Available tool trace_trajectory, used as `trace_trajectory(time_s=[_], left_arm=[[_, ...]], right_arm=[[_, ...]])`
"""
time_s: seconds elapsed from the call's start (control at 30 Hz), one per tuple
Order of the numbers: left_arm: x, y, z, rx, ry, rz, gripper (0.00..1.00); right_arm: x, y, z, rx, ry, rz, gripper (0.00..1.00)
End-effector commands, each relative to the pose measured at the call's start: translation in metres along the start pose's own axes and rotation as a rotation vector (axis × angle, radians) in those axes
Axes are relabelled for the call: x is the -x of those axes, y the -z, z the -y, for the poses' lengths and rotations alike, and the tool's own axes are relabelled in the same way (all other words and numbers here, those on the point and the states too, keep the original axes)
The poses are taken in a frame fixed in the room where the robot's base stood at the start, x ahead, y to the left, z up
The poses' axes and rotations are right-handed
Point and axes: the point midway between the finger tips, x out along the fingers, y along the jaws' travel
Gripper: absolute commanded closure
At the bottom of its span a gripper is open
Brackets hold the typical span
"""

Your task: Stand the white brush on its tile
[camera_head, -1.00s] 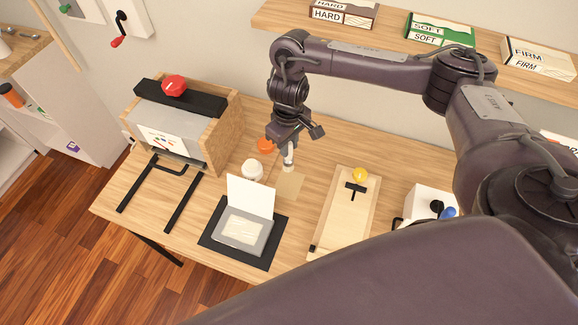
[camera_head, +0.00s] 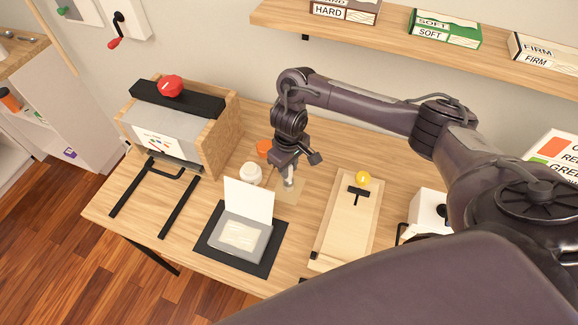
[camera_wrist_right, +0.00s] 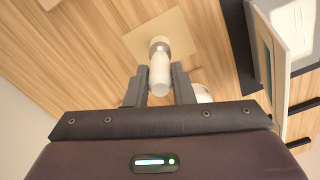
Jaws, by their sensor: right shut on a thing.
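The white brush (camera_head: 288,183) is upright in my right gripper (camera_head: 289,172), over the tan square tile (camera_head: 294,199). In the right wrist view, the brush (camera_wrist_right: 160,75) stands between the two dark fingers of the gripper (camera_wrist_right: 159,82), which is shut on it. Its far end, with a greyish band, lies over the tile (camera_wrist_right: 181,30). I cannot tell whether the brush's lower end touches the tile. My left gripper is not in view.
A white round jar (camera_head: 251,174) and an orange disc (camera_head: 264,148) are left of the tile. An open grey box (camera_head: 243,238) on a black mat is in front. A wooden board (camera_head: 340,235) with a yellow ball (camera_head: 362,178) is at right. A shelf (camera_head: 395,35) hangs behind.

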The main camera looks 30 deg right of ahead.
Motion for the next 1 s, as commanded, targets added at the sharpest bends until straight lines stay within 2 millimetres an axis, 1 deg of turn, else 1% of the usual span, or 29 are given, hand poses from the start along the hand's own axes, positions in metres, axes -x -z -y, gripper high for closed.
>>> trace_trajectory(time_s=[0.07, 0.1, 0.23, 0.47, 0.57, 0.67, 0.87, 1.0], left_arm=[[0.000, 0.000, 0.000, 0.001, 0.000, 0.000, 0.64], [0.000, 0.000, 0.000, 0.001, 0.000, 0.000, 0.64], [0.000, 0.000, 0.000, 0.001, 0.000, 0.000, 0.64], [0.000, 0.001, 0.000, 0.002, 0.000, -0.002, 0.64], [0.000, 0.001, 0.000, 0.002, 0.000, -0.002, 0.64], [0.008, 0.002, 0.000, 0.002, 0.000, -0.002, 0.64], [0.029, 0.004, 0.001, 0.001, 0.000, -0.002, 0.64], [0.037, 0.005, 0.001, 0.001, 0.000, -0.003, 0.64]], right_arm=[[-0.003, -0.001, 0.000, 0.000, 0.000, 0.002, 1.00], [-0.003, 0.000, 0.000, 0.000, 0.000, 0.001, 0.73], [-0.003, 0.000, 0.000, 0.000, 0.000, 0.001, 0.57], [-0.002, 0.000, 0.000, 0.000, 0.000, 0.001, 0.57], [0.001, 0.000, 0.000, 0.000, 0.000, 0.000, 0.57], [0.014, 0.001, 0.000, 0.003, -0.002, -0.003, 0.57], [0.059, 0.001, -0.002, 0.003, -0.005, -0.004, 0.57], [0.087, 0.001, -0.001, 0.003, -0.004, -0.004, 0.57]])
